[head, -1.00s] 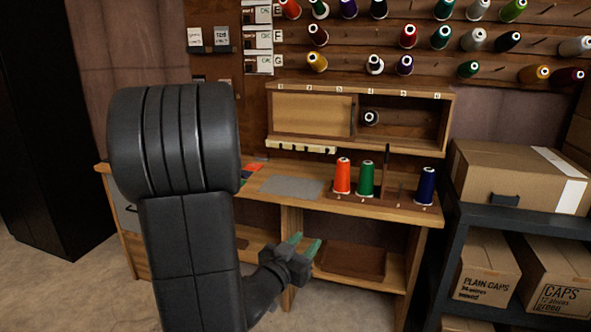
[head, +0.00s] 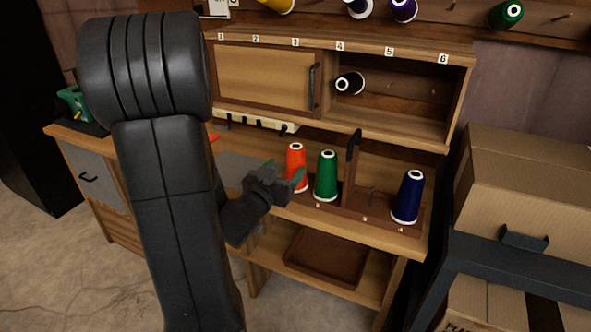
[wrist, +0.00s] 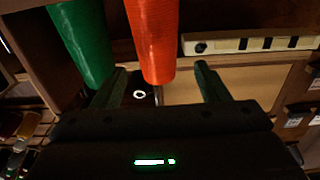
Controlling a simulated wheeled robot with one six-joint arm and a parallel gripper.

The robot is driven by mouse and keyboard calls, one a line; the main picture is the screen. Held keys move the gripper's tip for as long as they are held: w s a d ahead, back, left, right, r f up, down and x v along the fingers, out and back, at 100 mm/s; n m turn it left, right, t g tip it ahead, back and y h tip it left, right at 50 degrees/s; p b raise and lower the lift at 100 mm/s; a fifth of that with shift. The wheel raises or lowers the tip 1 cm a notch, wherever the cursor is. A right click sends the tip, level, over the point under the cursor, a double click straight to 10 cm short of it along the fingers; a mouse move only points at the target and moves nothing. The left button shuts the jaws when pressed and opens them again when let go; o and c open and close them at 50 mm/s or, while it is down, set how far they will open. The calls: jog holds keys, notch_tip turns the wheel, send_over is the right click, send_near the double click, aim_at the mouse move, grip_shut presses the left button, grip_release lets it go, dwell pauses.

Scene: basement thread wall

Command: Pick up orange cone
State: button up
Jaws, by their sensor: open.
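The orange cone (head: 296,166) of thread stands upright on the bench's wooden rack, left of the green cone (head: 326,178). My gripper (head: 298,178) is open in front of the orange cone's lower part and hides some of it in the head view. In the wrist view the picture is turned over. There the orange cone (wrist: 152,40) shows between the two open fingertips (wrist: 160,80), and the green cone (wrist: 84,42) is just outside the left finger. I cannot tell whether the fingers touch the orange cone.
A dark blue cone (head: 408,196) stands at the rack's right end. Above is a cabinet (head: 262,78) with a sliding door and a black spool (head: 349,83). A cardboard box (head: 520,190) is at right.

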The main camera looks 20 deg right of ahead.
aim_at(299, 153)
jog(key=x, duration=0.8)
jog(key=shift+w+d+r, duration=0.15)
jog(key=shift+d, duration=0.2)
jog(key=c, duration=1.1)
jog(key=shift+r, duration=0.1)
notch_tip(299, 153, up, 28)
jog(key=p, duration=1)
